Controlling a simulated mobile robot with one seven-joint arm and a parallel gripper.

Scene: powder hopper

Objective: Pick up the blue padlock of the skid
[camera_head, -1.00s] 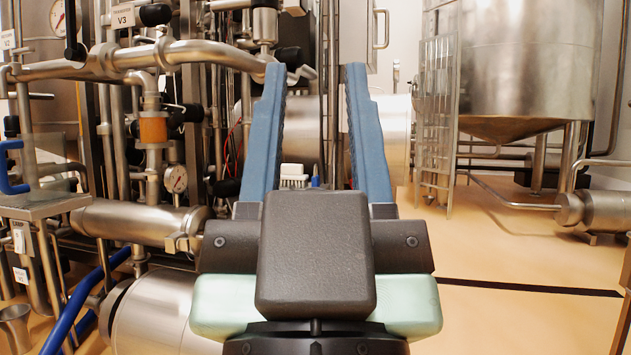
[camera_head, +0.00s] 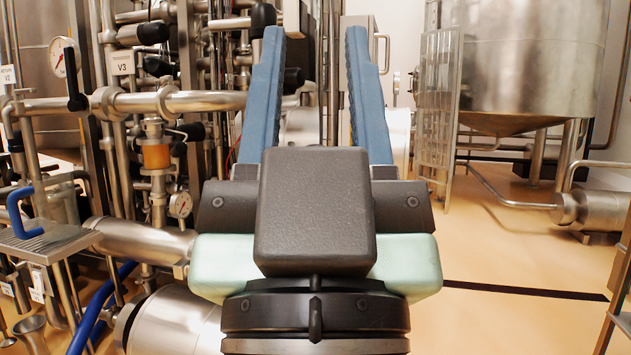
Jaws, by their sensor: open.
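I cannot make out a blue padlock in the head view. My gripper (camera_head: 316,38) is in the middle of the picture, seen from behind, with two long blue fingers apart. The space between the fingers shows no held object. The gripper's dark body hides what lies directly behind it. The skid's pipework (camera_head: 205,101) stands to the left of and behind the fingers.
A blue bent bar (camera_head: 20,214) stands over a metal shelf (camera_head: 55,243) at the left. A blue hose (camera_head: 100,303) runs below it. A large steel tank (camera_head: 520,65) stands at the right back. Open floor (camera_head: 510,325) lies at the right front.

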